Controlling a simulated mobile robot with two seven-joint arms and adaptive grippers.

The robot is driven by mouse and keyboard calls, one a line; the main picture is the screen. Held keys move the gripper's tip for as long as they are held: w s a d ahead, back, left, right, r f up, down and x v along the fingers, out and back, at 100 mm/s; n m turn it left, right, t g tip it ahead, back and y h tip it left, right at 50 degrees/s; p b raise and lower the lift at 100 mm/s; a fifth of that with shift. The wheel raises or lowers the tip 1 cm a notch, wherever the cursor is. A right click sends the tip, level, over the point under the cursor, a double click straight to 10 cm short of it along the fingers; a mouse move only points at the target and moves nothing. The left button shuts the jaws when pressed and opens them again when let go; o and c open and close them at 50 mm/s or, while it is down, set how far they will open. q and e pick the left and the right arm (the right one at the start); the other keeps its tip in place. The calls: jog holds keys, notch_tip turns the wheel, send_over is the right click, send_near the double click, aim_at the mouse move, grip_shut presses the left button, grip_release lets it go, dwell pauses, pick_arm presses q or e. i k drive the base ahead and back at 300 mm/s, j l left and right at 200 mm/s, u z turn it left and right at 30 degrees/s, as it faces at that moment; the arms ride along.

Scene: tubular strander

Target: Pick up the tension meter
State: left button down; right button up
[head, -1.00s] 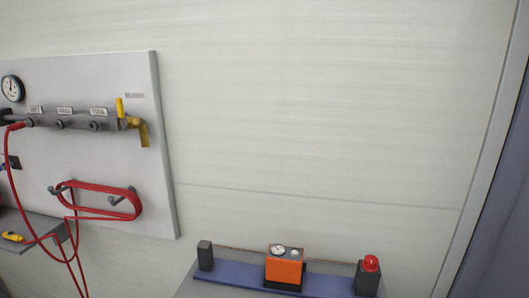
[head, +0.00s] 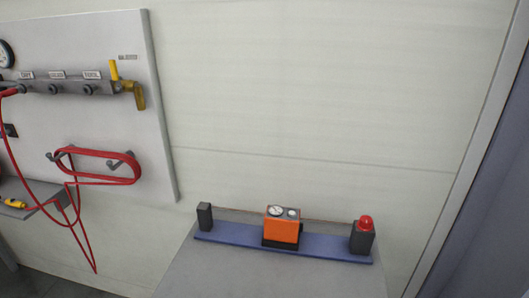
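An orange box-shaped device with a round dial on top, which looks like the tension meter (head: 283,230), stands upright in a dark base. It sits at the middle of a blue strip (head: 325,246) on a grey table at the bottom centre of the head view. A thin reddish line runs behind it between two dark posts. Neither of my grippers is in view.
A dark post (head: 205,217) stands at the strip's left end. A dark block (head: 361,239) with a red lamp (head: 366,222) stands at its right end. The table's front (head: 265,278) is bare. A wall panel (head: 105,120) with a red hose (head: 100,180) is at left.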

aim_at(279, 226)
jog(key=j+z, duration=0.2)
jog(key=z, duration=0.2)
jog(key=j+z, duration=0.2)
jog(key=z, duration=0.15)
jog(key=j+z, duration=0.2)
jog(key=z, duration=0.2)
jog(key=k+j+z, duration=0.1)
jog(key=z, duration=0.25)
jog(key=j, duration=0.1)
